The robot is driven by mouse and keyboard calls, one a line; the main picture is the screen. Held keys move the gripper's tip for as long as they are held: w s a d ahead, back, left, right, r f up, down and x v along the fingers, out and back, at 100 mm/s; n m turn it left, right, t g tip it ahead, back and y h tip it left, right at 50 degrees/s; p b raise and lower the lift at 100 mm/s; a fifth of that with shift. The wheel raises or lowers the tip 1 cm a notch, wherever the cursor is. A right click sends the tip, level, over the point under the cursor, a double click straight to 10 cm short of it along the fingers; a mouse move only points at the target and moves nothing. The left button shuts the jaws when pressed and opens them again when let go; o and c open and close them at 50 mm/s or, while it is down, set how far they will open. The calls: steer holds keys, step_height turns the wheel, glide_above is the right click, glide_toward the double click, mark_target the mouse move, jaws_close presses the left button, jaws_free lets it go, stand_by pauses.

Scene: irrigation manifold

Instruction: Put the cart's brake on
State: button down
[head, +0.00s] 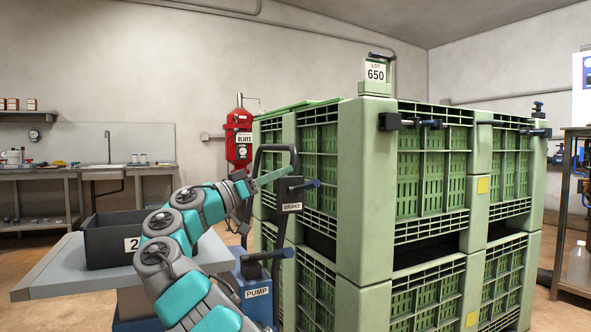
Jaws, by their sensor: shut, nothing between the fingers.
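A dark upright handle frame (277,149) stands left of the green crates and carries a white BRAKE label (292,207). Just above the label, a dark lever with a blue-grey grip (305,186) points right, roughly level. My arm reaches up from the bottom, and my gripper (287,172) is shut and empty at the handle frame, just above and left of the lever. I cannot tell whether it touches the frame or lever. A second dark lever (268,255) sits lower, above a blue housing with a PUMP label (257,292). My arm hides part of the housing.
Stacked green crates (364,200) fill the middle and right, close beside the handle. A grey table (45,275) with a dark bin (105,243) stands left of my arm. A red container (238,140) hangs on the back wall. Shelving (574,220) stands far right.

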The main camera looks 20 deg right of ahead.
steer(key=shift+v, duration=2)
steer(key=s+d+f+n+g+y, duration=0.1)
steer(key=s+d+f+n+y, duration=0.35)
steer(key=s+d, duration=0.4)
steer(key=s+d+f+n+y, duration=0.2)
steer(key=s+f+n+y, duration=0.3)
steer(key=s+f, duration=0.65)
steer(key=s+a+f+n+g+y, duration=0.2)
steer(key=s+a+f+y, duration=0.4)
steer(key=s+a+f, duration=0.6)
steer(key=s+a+f+n+g+y, duration=0.1)
steer(key=s+a+f+n+y, duration=0.2)
steer(key=s+a+f+y, duration=0.85)
steer(key=s+d+r+h+p, duration=0.3)
steer(key=r+h+p, duration=0.2)
steer(key=p, duration=0.7)
step_height(320, 180, up, 2)
steer(key=shift+d+r+p, duration=0.2)
steer(key=shift+d+p, duration=0.1)
